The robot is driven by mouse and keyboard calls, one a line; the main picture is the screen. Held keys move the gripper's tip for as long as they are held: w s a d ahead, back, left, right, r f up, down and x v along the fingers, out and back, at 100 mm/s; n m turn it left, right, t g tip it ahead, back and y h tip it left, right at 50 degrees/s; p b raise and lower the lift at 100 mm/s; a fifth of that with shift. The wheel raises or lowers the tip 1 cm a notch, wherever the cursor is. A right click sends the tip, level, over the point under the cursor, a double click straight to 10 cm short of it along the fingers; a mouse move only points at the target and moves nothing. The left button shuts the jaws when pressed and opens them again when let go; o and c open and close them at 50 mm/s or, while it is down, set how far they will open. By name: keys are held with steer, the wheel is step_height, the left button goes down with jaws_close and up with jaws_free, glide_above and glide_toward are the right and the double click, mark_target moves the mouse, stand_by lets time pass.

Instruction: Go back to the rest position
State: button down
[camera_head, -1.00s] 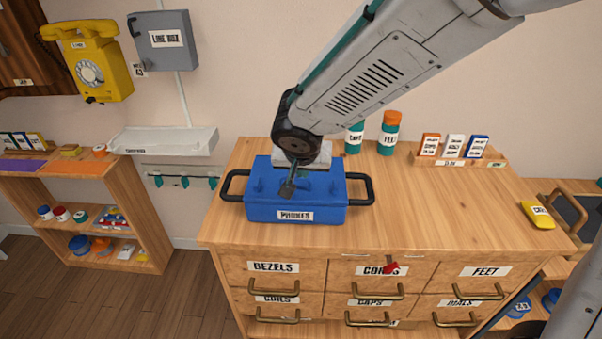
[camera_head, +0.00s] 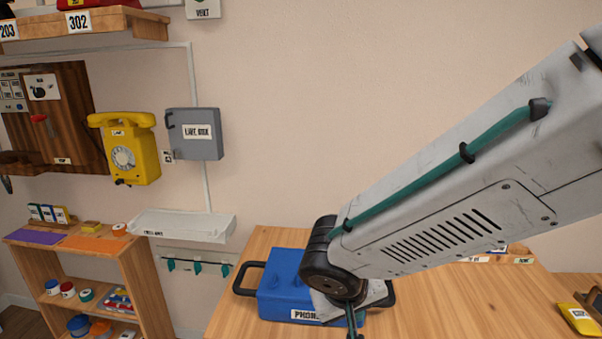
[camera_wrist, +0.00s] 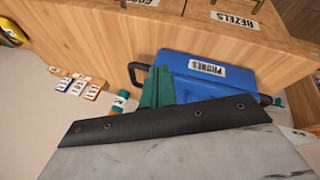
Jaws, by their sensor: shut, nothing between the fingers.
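My gripper (camera_head: 354,332) hangs from the end of my arm near the bottom edge of the head view. It is in front of the right part of the blue box labelled PHONES (camera_head: 280,287). In the wrist view, the teal fingers of my gripper (camera_wrist: 157,84) are shut together and hold nothing. The blue box also shows there (camera_wrist: 225,88), just right of the fingers. I cannot tell how far apart the fingers and the box are. My arm hides the box's right part in the head view.
The box stands on a wooden cabinet top (camera_head: 228,300). A yellow wall phone (camera_head: 145,165) and a grey line box (camera_head: 205,145) hang at the left. A low shelf (camera_head: 150,285) stands at the left. A yellow labelled item (camera_head: 578,318) lies at the far right.

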steer(key=s+d+r+m+g+y, duration=0.1)
steer(key=s+d+r, duration=0.4)
steer(key=s+d, duration=0.2)
steer(key=s+d+r+m+g+y, duration=0.1)
steer(key=s+d+r+y, duration=0.1)
steer(key=s+d+r, duration=0.4)
steer(key=s+d, duration=0.2)
steer(key=d, duration=0.2)
steer(key=shift+s+r+m+g, duration=0.25)
steer(key=shift+r+m+g, duration=0.05)
steer(key=shift+g, duration=0.1)
stand_by(0.7)
